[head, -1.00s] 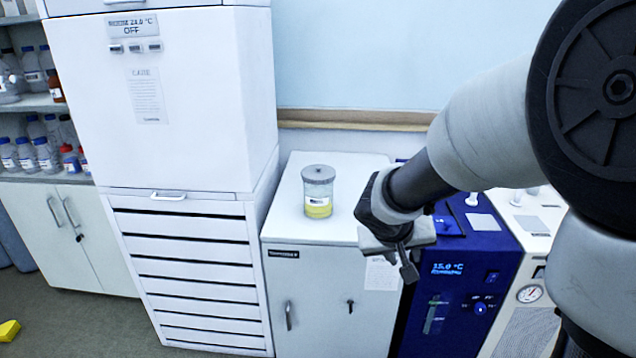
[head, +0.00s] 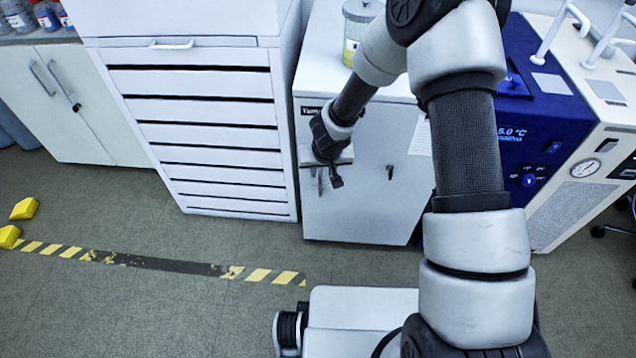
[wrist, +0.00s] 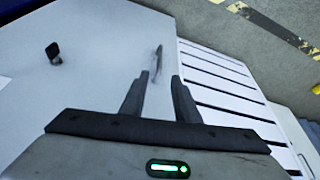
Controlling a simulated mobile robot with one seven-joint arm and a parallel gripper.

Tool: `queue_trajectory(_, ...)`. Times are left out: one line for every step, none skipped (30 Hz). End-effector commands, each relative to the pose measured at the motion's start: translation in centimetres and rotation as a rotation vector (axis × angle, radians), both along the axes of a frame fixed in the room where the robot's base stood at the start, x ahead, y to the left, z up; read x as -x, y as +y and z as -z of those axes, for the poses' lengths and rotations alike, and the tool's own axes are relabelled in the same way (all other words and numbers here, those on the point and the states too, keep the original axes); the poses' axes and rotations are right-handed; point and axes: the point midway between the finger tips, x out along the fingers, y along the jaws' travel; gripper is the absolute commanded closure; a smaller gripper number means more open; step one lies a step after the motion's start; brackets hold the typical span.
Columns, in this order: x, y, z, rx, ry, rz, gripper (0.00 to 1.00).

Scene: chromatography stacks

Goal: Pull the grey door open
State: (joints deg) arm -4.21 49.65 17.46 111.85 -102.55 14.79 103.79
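The grey door (head: 365,205) is the front of a low cabinet and looks shut. In the wrist view the door (wrist: 95,65) fills the left and middle. Its slim handle (wrist: 157,62) shows just ahead of my fingertips, lined up with the gap between them. My gripper (wrist: 160,82) is open, with nothing seen gripped. I cannot tell how deep the handle sits between the fingers. In the head view my gripper (head: 328,180) is in front of the door's left part and largely covers the handle. A dark lock knob (head: 390,172) sits to the right.
A white drawer unit (head: 215,130) stands directly left of the cabinet. A blue machine (head: 535,135) stands to its right. A lidded jar (head: 358,15) is on the cabinet top. Floor with striped tape (head: 165,264) is clear in front of the drawers.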

Motion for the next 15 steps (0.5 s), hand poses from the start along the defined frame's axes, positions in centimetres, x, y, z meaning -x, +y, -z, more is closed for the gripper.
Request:
queue_trajectory(-0.3,0.0,1.3,0.0,0.003,0.0,0.71)
queue_trajectory(-0.6,0.1,1.8,0.001,0.003,0.0,0.71)
queue_trajectory(-0.9,0.1,2.7,0.002,0.003,-0.001,0.71)
queue_trajectory(-1.1,0.2,3.3,0.001,0.003,0.0,0.71)
queue_trajectory(-1.3,0.2,3.9,0.002,0.003,-0.001,0.71)
queue_trajectory(-1.7,0.3,4.6,0.001,0.003,-0.001,0.71)
queue_trajectory(-2.0,0.4,5.2,0.002,0.003,-0.001,0.71)
queue_trajectory(-2.2,0.4,5.9,0.002,0.003,-0.001,0.71)
queue_trajectory(-2.5,0.4,6.7,0.002,0.003,-0.001,0.71)
queue_trajectory(-2.8,0.5,7.3,0.003,0.002,0.0,0.71)
queue_trajectory(-3.1,0.5,7.9,0.003,0.002,0.0,0.71)
queue_trajectory(-3.3,0.6,8.7,0.003,0.002,-0.001,0.71)
queue_trajectory(-3.6,0.6,9.2,0.002,0.002,-0.001,0.71)
queue_trajectory(-3.8,0.6,9.8,0.003,0.002,0.0,0.71)
queue_trajectory(-4.1,0.7,10.5,0.003,0.0,-0.002,0.71)
